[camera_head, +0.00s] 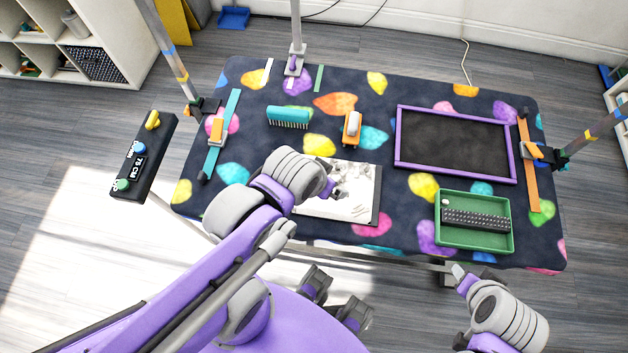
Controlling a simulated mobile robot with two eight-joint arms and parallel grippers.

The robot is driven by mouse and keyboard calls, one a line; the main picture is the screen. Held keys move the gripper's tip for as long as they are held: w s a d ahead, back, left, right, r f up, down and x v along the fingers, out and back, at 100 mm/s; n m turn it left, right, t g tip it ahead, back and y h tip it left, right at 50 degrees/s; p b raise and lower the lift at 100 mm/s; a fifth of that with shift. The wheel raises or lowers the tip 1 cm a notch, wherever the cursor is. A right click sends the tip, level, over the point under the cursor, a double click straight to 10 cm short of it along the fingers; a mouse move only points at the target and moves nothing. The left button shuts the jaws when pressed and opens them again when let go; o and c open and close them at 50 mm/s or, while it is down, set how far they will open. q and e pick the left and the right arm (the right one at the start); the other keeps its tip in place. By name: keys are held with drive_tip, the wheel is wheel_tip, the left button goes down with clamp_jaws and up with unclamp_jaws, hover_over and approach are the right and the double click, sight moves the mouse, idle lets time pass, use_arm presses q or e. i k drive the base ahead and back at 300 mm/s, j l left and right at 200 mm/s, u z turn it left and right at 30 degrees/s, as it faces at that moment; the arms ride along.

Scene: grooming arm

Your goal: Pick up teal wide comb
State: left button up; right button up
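The teal wide comb (288,115) lies on the patterned grooming table (415,88), left of centre toward the back, its teeth facing the front. My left gripper (329,187) is over the left-middle of the table, in front of and right of the comb and apart from it. Its fingers are small and partly hidden by the wrist, so I cannot tell whether they are open. My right gripper (461,277) is beyond the table's front edge at the lower right, far from the comb. Its finger opening is unclear.
An orange brush with a white top (352,128) lies right of the comb. A clipboard with a picture (350,200) is under my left gripper. A purple-framed dark mat (455,143) and a green tray (475,242) are to the right. Upright poles (296,35) stand around the table.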

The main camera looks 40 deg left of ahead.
sight(285, 115)
drive_tip(key=u, duration=1.3)
